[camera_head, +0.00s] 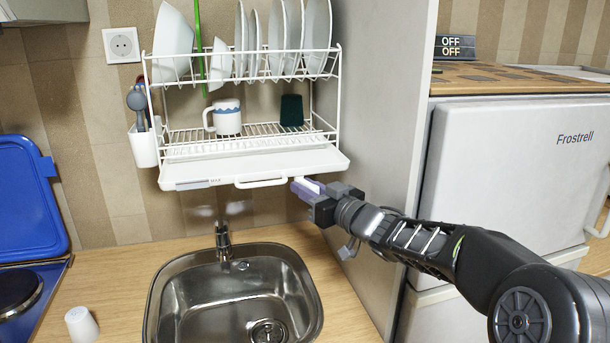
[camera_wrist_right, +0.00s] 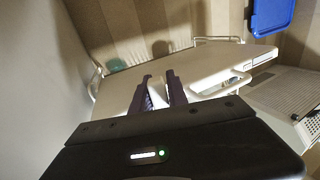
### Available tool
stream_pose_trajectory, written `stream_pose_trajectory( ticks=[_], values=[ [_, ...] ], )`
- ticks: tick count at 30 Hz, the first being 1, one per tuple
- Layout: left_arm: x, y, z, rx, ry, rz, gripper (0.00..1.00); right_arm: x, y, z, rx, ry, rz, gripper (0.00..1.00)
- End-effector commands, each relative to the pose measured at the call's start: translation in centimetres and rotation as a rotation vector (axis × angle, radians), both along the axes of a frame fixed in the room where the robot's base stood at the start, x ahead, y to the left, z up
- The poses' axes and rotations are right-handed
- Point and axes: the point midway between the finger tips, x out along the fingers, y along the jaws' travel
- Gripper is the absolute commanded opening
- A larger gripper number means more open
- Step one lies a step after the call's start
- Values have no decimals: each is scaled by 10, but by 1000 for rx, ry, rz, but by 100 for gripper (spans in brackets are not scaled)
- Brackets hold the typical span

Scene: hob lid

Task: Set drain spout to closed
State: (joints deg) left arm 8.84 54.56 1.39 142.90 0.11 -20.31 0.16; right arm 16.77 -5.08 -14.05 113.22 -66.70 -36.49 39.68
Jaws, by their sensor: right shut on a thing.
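A white drip tray (camera_head: 200,172) sits under the dish rack on the wall, with a handle loop (camera_head: 262,181) on its front edge. My right gripper (camera_head: 304,187) is at the tray's front right corner, its purple fingers shut on a small white piece (camera_head: 309,184), which looks like the drain spout. In the wrist view my right gripper (camera_wrist_right: 158,92) has the white spout (camera_wrist_right: 157,92) between its fingers, beside the tray (camera_wrist_right: 205,72). The fingers hide much of the spout, so I cannot tell its exact angle. My left gripper is not in view.
The dish rack (camera_head: 240,80) holds plates, a mug (camera_head: 226,117) and a dark green cup (camera_head: 291,110). A steel sink (camera_head: 175,300) with a tap (camera_head: 222,240) lies below. A grey side panel (camera_head: 385,120) stands close right of my gripper. A white cup (camera_head: 81,324) stands at lower left.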

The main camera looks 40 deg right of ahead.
Motion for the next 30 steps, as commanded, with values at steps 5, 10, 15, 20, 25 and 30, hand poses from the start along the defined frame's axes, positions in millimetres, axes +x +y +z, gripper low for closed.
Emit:
stream_pose_trajectory(
  ticks=[5,10,15,20,25,30],
  values=[
    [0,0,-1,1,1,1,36,0,0,0,0,-3,1,0],
    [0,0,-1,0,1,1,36,0,0,0,0,-3,1,26],
    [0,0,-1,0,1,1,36,0,0,0,0,-2,1,38],
    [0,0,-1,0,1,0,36,0,0,0,0,-2,0,38],
    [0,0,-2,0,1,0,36,-4,0,0,0,-3,-1,38],
    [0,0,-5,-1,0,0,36,-24,-1,0,-1,-4,-2,38]
  ],
)
